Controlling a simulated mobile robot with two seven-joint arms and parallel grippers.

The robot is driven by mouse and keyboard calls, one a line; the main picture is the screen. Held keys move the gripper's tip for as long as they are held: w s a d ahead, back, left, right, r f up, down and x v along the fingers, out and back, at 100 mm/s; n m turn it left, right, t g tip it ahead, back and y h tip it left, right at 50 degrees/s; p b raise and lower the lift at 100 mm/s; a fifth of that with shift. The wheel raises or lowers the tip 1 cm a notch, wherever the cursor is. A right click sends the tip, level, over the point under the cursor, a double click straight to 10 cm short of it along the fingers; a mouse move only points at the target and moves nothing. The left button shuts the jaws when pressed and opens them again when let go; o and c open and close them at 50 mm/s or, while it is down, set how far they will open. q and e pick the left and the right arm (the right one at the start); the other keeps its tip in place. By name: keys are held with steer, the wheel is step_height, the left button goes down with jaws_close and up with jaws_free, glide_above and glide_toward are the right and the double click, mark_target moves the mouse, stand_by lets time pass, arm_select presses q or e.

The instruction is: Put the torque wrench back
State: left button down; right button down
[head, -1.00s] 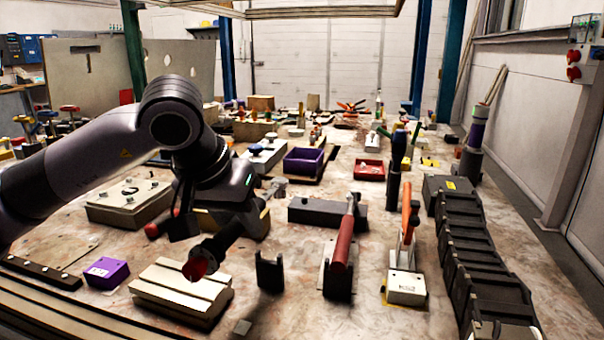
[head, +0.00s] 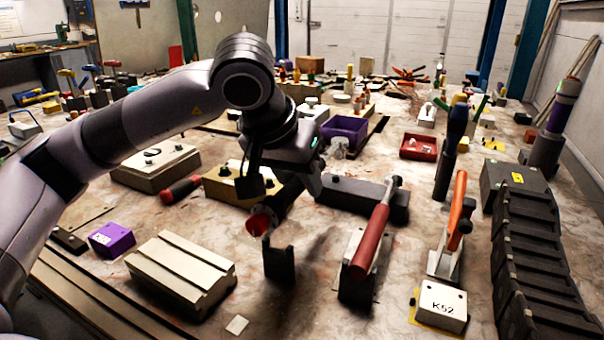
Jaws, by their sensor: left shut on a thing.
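My left gripper (head: 276,188) is shut on a dark, rod-like tool with a red end (head: 260,222), which I take to be the torque wrench. The red end points towards me, and the gripper hides much of the rest. The red end shows just above and left of a black forked holder (head: 279,264); I cannot tell whether they touch. To the right, a red-handled tool (head: 370,242) leans up from another dark holder (head: 356,288). My right gripper is not in view.
A grooved beige block (head: 180,268) and a purple box (head: 112,239) lie left of the forked holder. A dark grey block (head: 362,197) lies behind it. An orange-handled clamp (head: 457,212) and black bins (head: 530,265) stand right. A red-handled tool (head: 183,188) lies behind left.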

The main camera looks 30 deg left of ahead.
arm_select(q)
steer(key=shift+f, duration=0.45)
steer(key=shift+a+r, duration=0.15)
steer(key=shift+r, duration=0.15)
steer(key=shift+f, duration=0.1)
stand_by(0.3)
steer(key=shift+f+b, duration=1.45)
steer(key=shift+b, duration=0.1)
steer(key=shift+f+b, duration=0.25)
steer(key=shift+b, duration=0.25)
stand_by(0.3)
